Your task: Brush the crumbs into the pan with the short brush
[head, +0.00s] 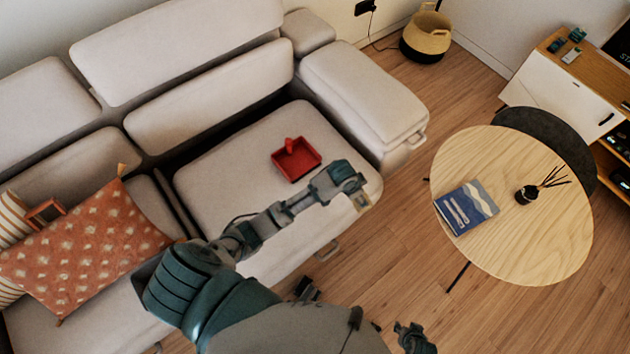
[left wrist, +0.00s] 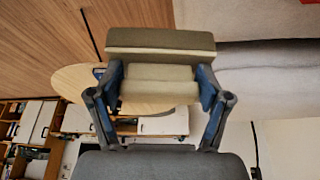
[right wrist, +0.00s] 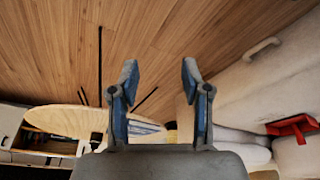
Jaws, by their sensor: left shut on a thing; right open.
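The red pan (head: 296,160) lies on the light sofa seat (head: 225,170), its handle toward the backrest; it also shows at the right of the right wrist view (right wrist: 290,128). My left gripper (head: 357,190) is over the seat's front edge, to the right of and nearer than the pan. It is shut on the short brush (head: 363,201), whose beige and olive block fills the middle of the left wrist view (left wrist: 160,42). My right gripper (head: 413,338) is low in front of the sofa, open and empty, with fingers apart in the right wrist view (right wrist: 160,75). I cannot make out any crumbs.
A round wooden table (head: 520,255) stands at the right with a blue book (head: 466,207) and a reed diffuser (head: 527,193). The sofa armrest (head: 365,95) rises beyond the seat. An orange cushion (head: 85,245) lies at the left. Bare floor separates sofa and table.

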